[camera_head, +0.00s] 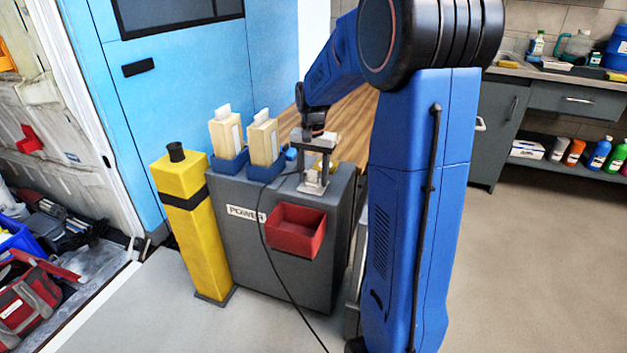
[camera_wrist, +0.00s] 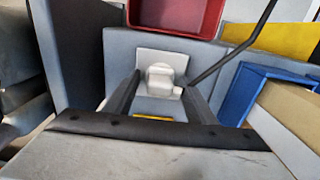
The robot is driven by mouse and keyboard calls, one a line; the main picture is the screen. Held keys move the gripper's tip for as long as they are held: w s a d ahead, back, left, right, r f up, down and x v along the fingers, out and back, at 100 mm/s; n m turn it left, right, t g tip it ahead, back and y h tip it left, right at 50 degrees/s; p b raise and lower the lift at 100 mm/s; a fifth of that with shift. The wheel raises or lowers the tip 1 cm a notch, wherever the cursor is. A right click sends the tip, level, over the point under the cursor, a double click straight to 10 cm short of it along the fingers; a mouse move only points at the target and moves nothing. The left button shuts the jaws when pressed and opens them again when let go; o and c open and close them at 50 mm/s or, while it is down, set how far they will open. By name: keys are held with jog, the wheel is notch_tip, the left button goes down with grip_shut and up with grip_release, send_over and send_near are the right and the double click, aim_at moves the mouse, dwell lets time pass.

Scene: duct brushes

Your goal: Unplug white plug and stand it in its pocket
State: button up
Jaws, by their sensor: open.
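The white plug (camera_wrist: 160,78) sits on a pale plate (camera_wrist: 150,60) on top of the grey cabinet, its black cable (camera_wrist: 236,52) running off to the upper right in the wrist view. In the head view the plug (camera_head: 313,181) is small, below my gripper (camera_head: 318,160). My gripper also shows in the wrist view (camera_wrist: 160,100), open, one finger on each side of the plug. I cannot tell whether the fingers touch it. Two blue pockets (camera_head: 229,166) on the cabinet hold cream blocks (camera_head: 226,137). A small blue piece (camera_head: 291,154) lies partly hidden behind the gripper.
The grey cabinet (camera_head: 237,240) carries a POWER label and a red bin (camera_head: 295,231) on its front. A yellow post (camera_head: 187,220) stands left of it. The cable (camera_head: 276,268) hangs down the front to the floor. A wooden top (camera_head: 352,125) lies behind.

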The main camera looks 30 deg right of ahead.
aim_at(313, 171)
jog(key=shift+c, duration=0.3)
grip_shut()
jog(key=shift+r, duration=3)
jog(key=shift+r, duration=1.5)
